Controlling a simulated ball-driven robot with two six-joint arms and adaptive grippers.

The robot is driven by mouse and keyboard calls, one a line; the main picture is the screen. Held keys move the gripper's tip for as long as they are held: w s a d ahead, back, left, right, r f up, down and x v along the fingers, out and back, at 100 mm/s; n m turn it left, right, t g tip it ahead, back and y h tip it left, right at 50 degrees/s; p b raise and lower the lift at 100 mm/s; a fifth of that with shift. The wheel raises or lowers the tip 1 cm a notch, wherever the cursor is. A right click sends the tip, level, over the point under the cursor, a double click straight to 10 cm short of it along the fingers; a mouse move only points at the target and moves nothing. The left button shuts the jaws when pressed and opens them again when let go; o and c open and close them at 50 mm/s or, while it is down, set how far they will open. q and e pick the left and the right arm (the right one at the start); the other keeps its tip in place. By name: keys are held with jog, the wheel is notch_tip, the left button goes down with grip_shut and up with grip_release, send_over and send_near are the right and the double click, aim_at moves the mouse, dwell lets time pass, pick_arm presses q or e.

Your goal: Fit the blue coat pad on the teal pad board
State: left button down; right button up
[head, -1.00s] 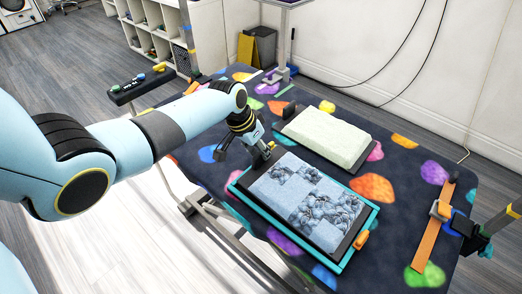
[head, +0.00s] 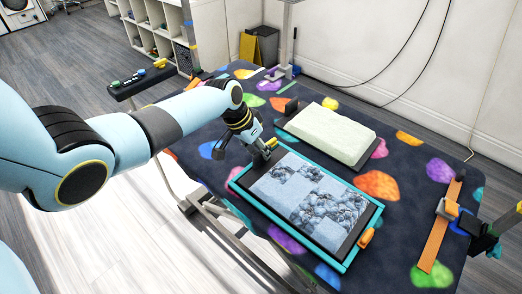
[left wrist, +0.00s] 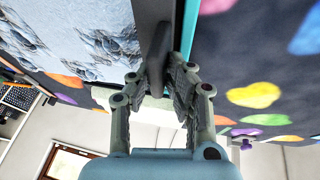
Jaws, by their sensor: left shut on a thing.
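The blue coat pad (head: 305,197), with smooth and fluffy dark-blue patches on a dark backing, lies within the teal rim of the pad board (head: 343,267) on the table. It also shows at the upper left of the left wrist view (left wrist: 75,35). My left gripper (head: 266,153) is at the pad's far upper-left edge. In the left wrist view its fingers (left wrist: 158,85) are shut on the dark tab of the pad's backing. The teal rim (left wrist: 188,30) runs beside the tab. Whether the pad is fully seated under the gripper is hidden. My right gripper is not in view.
A pale green pad (head: 332,132) on a dark board lies behind the teal board. An orange strap (head: 440,235) with a clip lies at the right. An orange latch (head: 366,238) sits on the teal rim. The table (head: 410,170) has a multicoloured spotted cover.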

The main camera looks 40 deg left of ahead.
pick_arm(q)
jog(key=c, duration=1.2)
grip_release()
jog(key=v, duration=1.2)
